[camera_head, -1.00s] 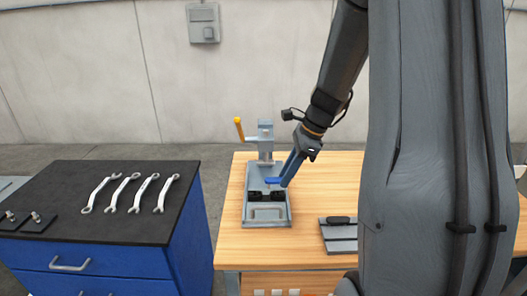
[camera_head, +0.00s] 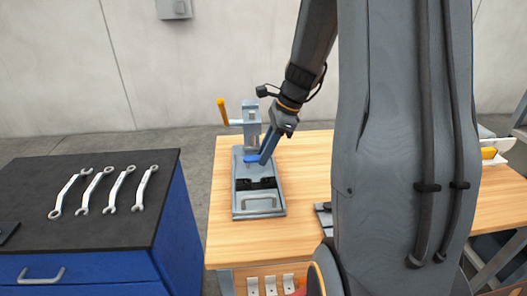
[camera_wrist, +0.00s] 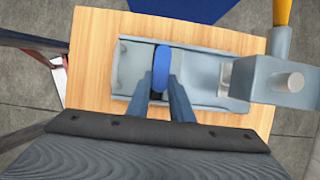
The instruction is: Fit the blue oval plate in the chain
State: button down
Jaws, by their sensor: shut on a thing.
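The blue oval plate (camera_wrist: 161,68) is in my gripper (camera_wrist: 161,92), which is shut on it. In the head view the plate (camera_head: 252,158) is over the rear half of a grey metal fixture (camera_head: 246,214), and my gripper (camera_head: 262,155) reaches it from the right. The chain seems to be the black links (camera_head: 256,184) lying across the fixture, in front of the plate. In the wrist view my fingers and the plate hide most of the links. I cannot tell whether the plate touches anything below it.
A press column with an orange-handled lever (camera_head: 223,112) stands at the fixture's rear, close to my gripper. The wooden table (camera_head: 310,190) is mostly clear on the right. Several wrenches (camera_head: 95,190) lie on the dark cabinet top to the left.

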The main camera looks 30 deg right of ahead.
jog(key=shift+f+b, duration=2.25)
jog(key=shift+f, duration=0.25)
jog(key=shift+r+p, duration=0.1)
jog(key=shift+p, duration=0.3)
jog(key=shift+f, duration=0.2)
jog(key=shift+f, duration=0.35)
jog(key=shift+f, duration=0.55)
jog(key=c, duration=1.5)
grip_release()
jog(key=shift+b+v, duration=0.6)
jog(key=shift+v, duration=3.3)
